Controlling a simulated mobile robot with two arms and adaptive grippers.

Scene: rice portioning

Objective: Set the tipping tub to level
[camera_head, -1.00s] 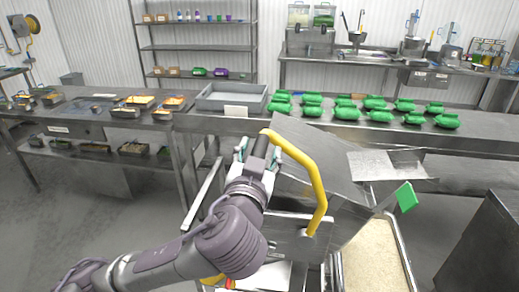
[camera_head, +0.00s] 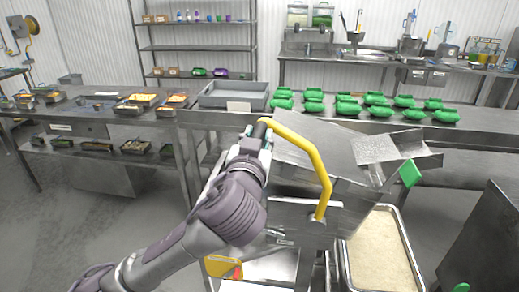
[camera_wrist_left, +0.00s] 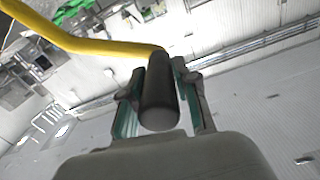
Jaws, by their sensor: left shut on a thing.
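The tipping tub (camera_head: 310,147) is a grey metal tub in the middle of the head view, with a spout at its right side. A yellow bent handle (camera_head: 312,160) rises from its front and ends in a black grip. My left gripper (camera_head: 257,138) is shut on the black grip, which also shows between the fingers in the left wrist view (camera_wrist_left: 160,95). My right gripper is not in view.
A tray of rice (camera_head: 383,250) lies below the spout at the right. Several green containers (camera_head: 375,99) stand on the table behind the tub, beside a grey bin (camera_head: 233,96). A dark metal block (camera_head: 490,235) stands at the far right.

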